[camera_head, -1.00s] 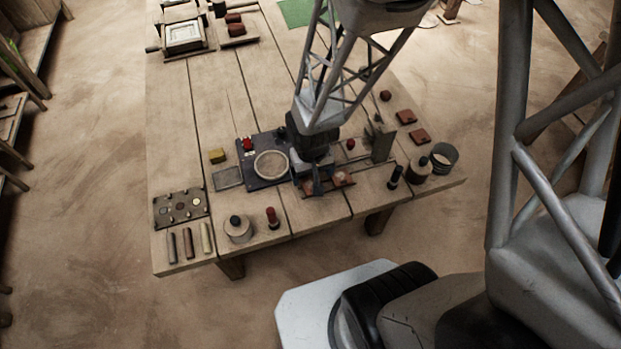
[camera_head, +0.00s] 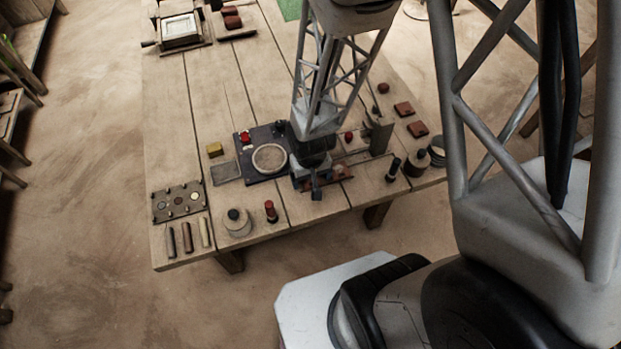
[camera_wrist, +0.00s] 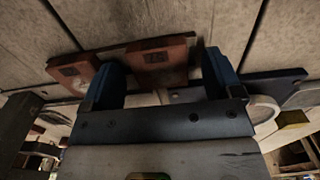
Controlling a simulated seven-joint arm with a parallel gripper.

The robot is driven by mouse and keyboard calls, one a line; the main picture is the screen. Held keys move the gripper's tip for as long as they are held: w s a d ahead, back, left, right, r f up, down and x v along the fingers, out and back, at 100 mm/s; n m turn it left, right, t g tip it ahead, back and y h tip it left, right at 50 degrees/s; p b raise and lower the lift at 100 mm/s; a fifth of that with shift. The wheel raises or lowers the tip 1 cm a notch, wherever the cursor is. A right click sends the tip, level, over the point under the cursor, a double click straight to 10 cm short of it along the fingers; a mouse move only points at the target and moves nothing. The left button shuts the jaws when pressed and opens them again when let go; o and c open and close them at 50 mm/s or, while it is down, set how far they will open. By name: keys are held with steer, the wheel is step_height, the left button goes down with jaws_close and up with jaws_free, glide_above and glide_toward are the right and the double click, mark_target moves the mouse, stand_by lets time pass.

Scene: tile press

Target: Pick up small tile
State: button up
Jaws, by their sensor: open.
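My gripper (camera_head: 312,188) is low over the near edge of the table, beside the round-plated press. In the wrist view its two blue fingers (camera_wrist: 162,80) are apart, with no tile clamped. A small reddish-brown tile (camera_wrist: 160,58) with a dark mark lies between and just beyond the fingertips; I cannot tell whether they touch it. A second similar tile (camera_wrist: 75,70) lies left of the left finger. Both seem to rest on a thin rack or board. In the head view the reddish tiles (camera_head: 340,171) show just right of my gripper, partly hidden by it.
The dark press base (camera_head: 244,155) with its round plate (camera_head: 269,158) is left of my gripper. An upright grey plate (camera_head: 381,136) and a dark stamp (camera_head: 393,170) stand to the right. Two loose red tiles (camera_head: 403,108) (camera_head: 417,129) lie farther right.

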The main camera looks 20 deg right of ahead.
mark_target(311, 180)
steer(key=shift+c, duration=0.3)
steer(key=c, duration=1)
steer(key=shift+r, duration=0.15)
steer(key=shift+r, duration=0.9)
steer(key=shift+s+r, duration=0.3)
steer(key=shift+r, duration=0.5)
steer(key=s, duration=0.5)
steer(key=s+r, duration=0.1)
steer(key=s, duration=0.9)
steer(key=shift+s+d+r, duration=0.1)
steer(key=shift+d+r, duration=0.05)
steer(key=shift+d, duration=0.25)
steer(key=shift+s, duration=0.1)
